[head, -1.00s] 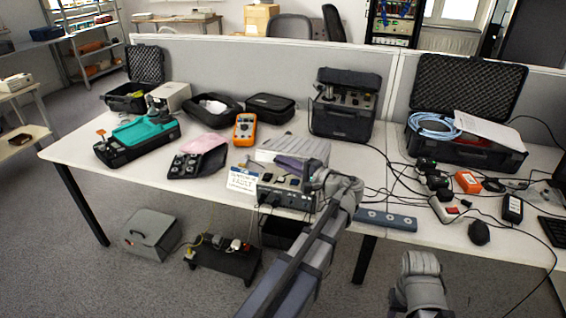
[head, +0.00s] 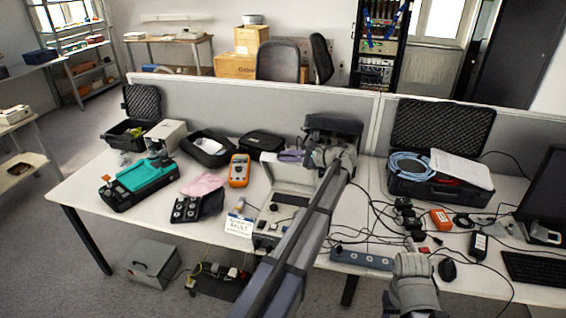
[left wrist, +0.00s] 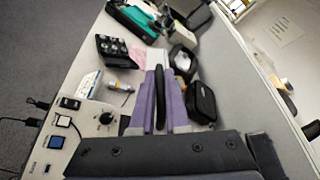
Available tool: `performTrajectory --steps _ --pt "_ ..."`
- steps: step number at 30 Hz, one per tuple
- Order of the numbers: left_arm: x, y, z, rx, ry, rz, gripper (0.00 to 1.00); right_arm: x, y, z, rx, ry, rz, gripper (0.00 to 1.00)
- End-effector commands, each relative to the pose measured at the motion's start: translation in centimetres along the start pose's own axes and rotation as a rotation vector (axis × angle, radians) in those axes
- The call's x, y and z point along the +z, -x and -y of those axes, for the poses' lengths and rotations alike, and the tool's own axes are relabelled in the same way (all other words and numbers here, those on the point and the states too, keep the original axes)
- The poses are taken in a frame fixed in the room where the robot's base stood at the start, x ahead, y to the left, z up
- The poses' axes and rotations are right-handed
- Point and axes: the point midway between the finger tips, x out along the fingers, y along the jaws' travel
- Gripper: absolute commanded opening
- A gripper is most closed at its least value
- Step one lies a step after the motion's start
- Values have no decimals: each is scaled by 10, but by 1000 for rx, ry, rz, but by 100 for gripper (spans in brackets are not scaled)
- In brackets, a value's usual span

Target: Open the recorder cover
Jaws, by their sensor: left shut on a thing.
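The recorder (head: 262,226) is a box at the front edge of the desk, with switches and a knob on its top panel. In the left wrist view its panel (left wrist: 92,140) shows at the lower left. Its light grey cover (head: 287,177) stands raised at the back of the box. My left gripper (head: 291,156) is at the top of the raised cover. In the left wrist view my left gripper's purple fingers (left wrist: 162,98) are shut on a dark bar, which looks like the cover's edge or handle. My right arm shows at the lower right, its fingers unseen.
An orange multimeter (head: 238,170), a small dark case with round parts (head: 187,208) and a teal device (head: 146,175) lie to the left. Cables and a power strip (head: 361,259) lie to the right.

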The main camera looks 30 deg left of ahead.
Motion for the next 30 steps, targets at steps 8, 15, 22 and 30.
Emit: performTrajectory --steps 8,15,22,30 --pt "-14 -5 45 33 -84 -3 0 1 22 -2 0 0 0 50" --pt "-19 -8 58 33 -83 -3 0 2 25 -2 0 0 0 50" --pt "-20 -8 60 32 -82 -3 0 2 25 -2 0 0 0 50" --pt "-20 -8 60 32 -82 -3 0 2 25 -2 0 0 0 50"
